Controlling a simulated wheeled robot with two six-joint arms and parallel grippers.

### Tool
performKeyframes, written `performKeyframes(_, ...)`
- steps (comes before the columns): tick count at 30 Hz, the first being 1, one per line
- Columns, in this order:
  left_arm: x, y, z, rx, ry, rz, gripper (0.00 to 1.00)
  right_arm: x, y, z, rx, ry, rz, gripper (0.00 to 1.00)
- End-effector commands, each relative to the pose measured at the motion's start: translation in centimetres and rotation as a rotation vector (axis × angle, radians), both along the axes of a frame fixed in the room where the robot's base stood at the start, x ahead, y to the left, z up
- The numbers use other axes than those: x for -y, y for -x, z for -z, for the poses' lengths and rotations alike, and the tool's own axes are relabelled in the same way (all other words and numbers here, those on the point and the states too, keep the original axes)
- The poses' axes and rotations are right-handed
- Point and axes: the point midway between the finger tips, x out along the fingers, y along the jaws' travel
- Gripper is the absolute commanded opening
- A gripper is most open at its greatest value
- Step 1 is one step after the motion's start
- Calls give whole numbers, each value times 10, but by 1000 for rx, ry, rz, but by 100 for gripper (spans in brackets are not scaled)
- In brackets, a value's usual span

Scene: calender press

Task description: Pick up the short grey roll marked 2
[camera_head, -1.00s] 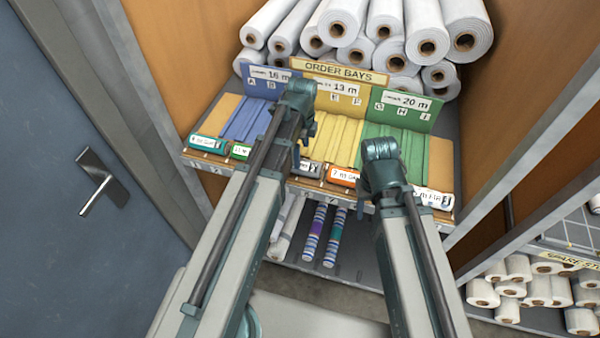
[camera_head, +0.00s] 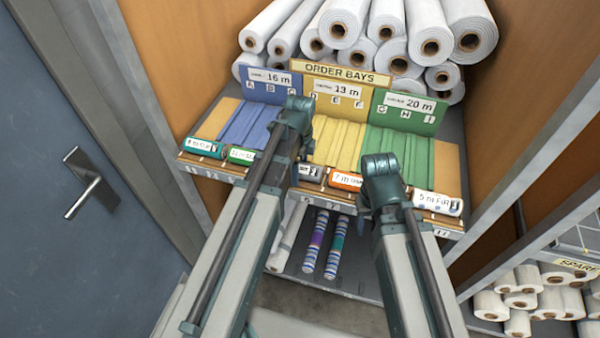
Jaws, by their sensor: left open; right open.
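The short grey roll (camera_head: 310,174) lies on the front ledge of the order-bay shelf, left of the orange roll. Only its right part with a label shows; my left arm hides the rest, and I cannot read its number clearly. My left gripper (camera_head: 297,112) is open, in front of the blue and yellow bays, up and left of the visible part of the grey roll. My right gripper (camera_head: 380,168) is open, in front of the green bay and right of the orange roll. The finger tips of both are hard to make out, and neither visibly holds anything.
On the same ledge lie a teal roll (camera_head: 203,147), a green roll (camera_head: 240,155), an orange roll (camera_head: 346,180) and a white roll (camera_head: 438,203). Large white rolls (camera_head: 430,40) are stacked behind. Striped rolls (camera_head: 316,243) lie on the shelf below. A blue door (camera_head: 60,240) is at left.

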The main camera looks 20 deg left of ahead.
Motion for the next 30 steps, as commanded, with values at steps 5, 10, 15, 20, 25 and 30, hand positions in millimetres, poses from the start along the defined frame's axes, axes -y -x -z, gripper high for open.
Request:
performKeyframes(5,0,0,-1,0,0,0,78,0,0,-1,0,0,0,50)
performKeyframes(10,0,0,-1,0,0,0,48,0,0,-1,0,0,0,50)
performKeyframes(15,0,0,0,0,0,0,17,0,0,-1,0,0,0,50)
performKeyframes(20,0,0,-1,0,0,0,6,0,0,-1,0,0,0,50)
performKeyframes(25,1,0,-3,0,0,0,6,0,0,-3,0,0,0,50)
performKeyframes(30,8,0,-17,0,0,-1,6,0,0,-17,0,0,-1,50)
